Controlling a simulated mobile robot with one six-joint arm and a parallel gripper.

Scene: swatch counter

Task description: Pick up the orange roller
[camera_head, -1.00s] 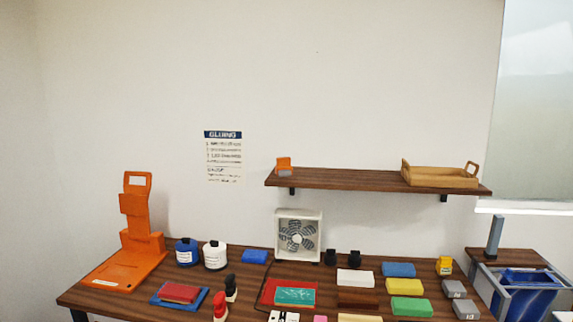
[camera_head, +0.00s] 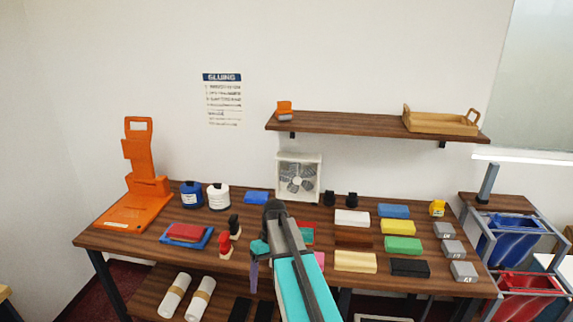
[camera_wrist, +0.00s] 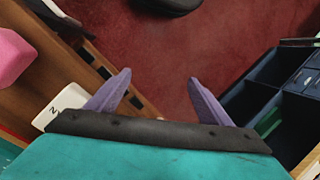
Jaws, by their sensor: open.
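A small orange object with a grey lower part (camera_head: 284,110) sits at the left end of the wall shelf; I cannot tell for sure that it is the orange roller. No other clear orange roller shows in either view. My gripper (camera_wrist: 160,80) is open and empty in the wrist view, its two purple fingers spread above the red floor. In the head view my gripper (camera_head: 254,278) shows only partly, in front of the table's middle, well below and apart from the shelf. My arm hides part of the tabletop.
A wooden tray (camera_head: 440,123) sits at the right of the shelf (camera_head: 350,128). The shelf's middle is clear. Blue bins (camera_wrist: 286,110) show at right in the wrist view.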

